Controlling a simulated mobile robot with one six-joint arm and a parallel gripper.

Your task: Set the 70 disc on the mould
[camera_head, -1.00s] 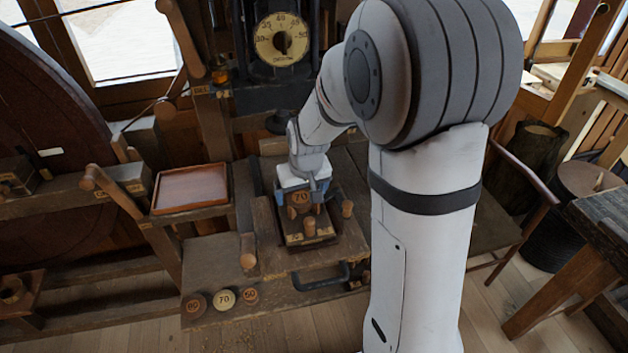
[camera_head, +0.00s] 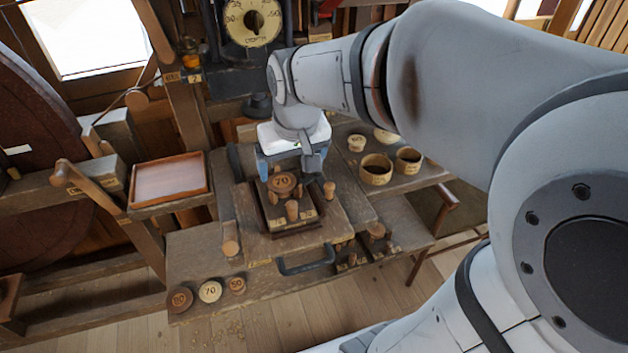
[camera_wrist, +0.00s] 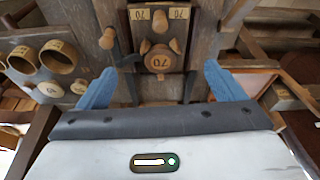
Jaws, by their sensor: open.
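A brown disc marked 70 (camera_head: 283,183) lies level on the mould (camera_head: 290,222), a dark square block with short wooden pegs. The disc also shows in the wrist view (camera_wrist: 158,61), with small knobs around its edge. My gripper (camera_head: 287,167) is open just behind and above the disc. In the wrist view its blue fingers (camera_wrist: 160,88) are wide apart, with nothing between them, and the disc lies beyond their tips. Whether the disc is fully seated is hard to tell. A paler round 70 (camera_head: 209,291) shows on the front ledge; I cannot tell if it is a disc or a mark.
Two brown discs, left (camera_head: 180,299) and right (camera_head: 237,285), flank the pale round. A shallow wooden tray (camera_head: 170,181) stands left of the mould. Cups (camera_head: 375,170) stand on the right shelf. A black handle (camera_head: 306,263) juts out in front. A dial (camera_head: 252,20) stands behind.

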